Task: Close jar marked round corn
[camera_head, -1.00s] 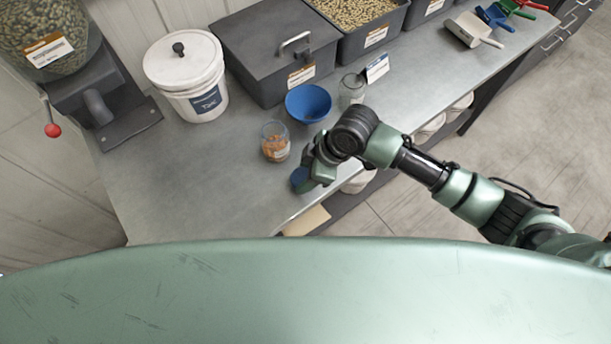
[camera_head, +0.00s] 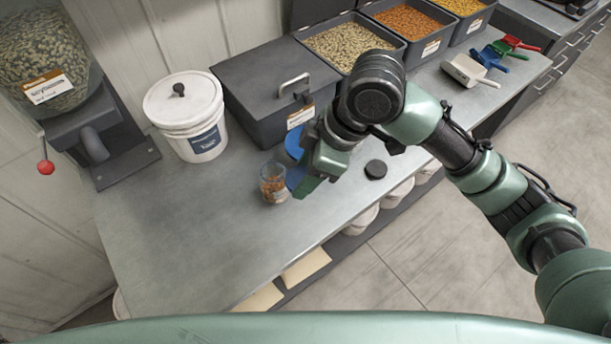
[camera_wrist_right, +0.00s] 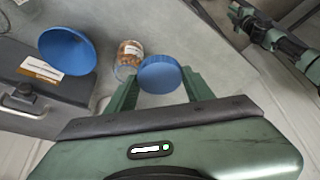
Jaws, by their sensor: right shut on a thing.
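A small clear jar (camera_head: 273,184) with orange-brown kernels stands on the metal bench; it also shows in the right wrist view (camera_wrist_right: 128,57) with a pale label too small to read. My right gripper (camera_head: 312,180) is shut on a blue lid (camera_head: 296,177), seen between its fingers in the wrist view (camera_wrist_right: 160,76). The lid is right beside the jar; I cannot tell whether they touch.
A white bucket (camera_head: 190,117) and a grey lidded bin (camera_head: 272,95) stand behind. The bench's front left is clear.

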